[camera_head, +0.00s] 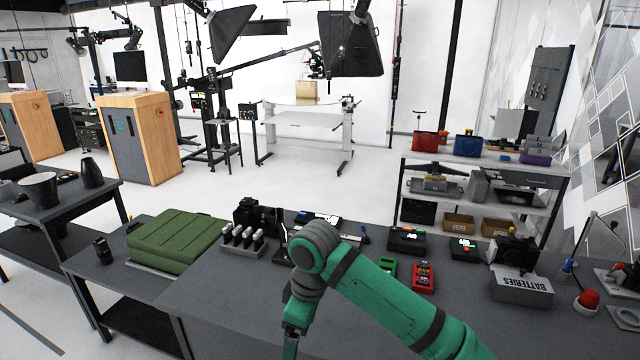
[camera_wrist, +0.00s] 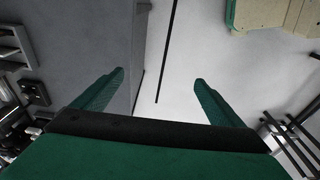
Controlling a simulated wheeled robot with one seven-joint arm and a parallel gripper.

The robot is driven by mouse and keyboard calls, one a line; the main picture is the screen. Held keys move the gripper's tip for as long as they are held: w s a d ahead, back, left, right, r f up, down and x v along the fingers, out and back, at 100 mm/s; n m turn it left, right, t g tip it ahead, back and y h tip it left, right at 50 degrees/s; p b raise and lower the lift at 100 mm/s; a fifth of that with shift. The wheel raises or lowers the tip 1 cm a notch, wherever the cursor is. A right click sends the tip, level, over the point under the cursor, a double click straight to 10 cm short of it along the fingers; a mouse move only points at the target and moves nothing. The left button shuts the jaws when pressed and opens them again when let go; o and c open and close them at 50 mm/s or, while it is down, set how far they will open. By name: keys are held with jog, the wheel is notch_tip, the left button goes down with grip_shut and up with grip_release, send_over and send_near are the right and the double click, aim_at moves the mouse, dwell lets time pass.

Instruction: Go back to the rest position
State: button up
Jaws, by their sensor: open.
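My green arm reaches in from the lower right in the head view and bends down over the front of the dark grey workbench (camera_head: 220,310). The end of my gripper (camera_head: 290,345) is at the bottom edge there, and its tips are cut off or hidden. In the wrist view my gripper (camera_wrist: 158,85) shows two green fingers spread wide apart. It is open and nothing is between the fingers. The bench edge and the pale floor (camera_wrist: 180,60) lie beyond them.
On the bench are a green case (camera_head: 175,240), a rack of small grey cylinders (camera_head: 242,238), a red device (camera_head: 424,277) and a grey batteries box (camera_head: 521,284). A shelf unit (camera_head: 480,180) stands behind. The bench's front left part is bare.

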jog(key=a+m+t+y, duration=0.65)
jog(key=a+y, duration=0.55)
jog(key=a, duration=1.2)
jog(key=s+d+f+m+t+h, duration=0.9)
jog(key=s+d+f+m, duration=0.2)
jog(key=s+d+f, duration=0.5)
jog(key=s+d+n+h, duration=0.1)
jog(key=s+d+h, duration=0.1)
jog(key=s+d, duration=0.4)
jog(key=s+d+n+h, duration=0.2)
jog(key=s+d, duration=0.4)
jog(key=s, duration=1)
jog(key=shift+s+f+g, duration=0.25)
jog(key=shift+f+g, duration=0.05)
jog(key=shift+g, duration=0.05)
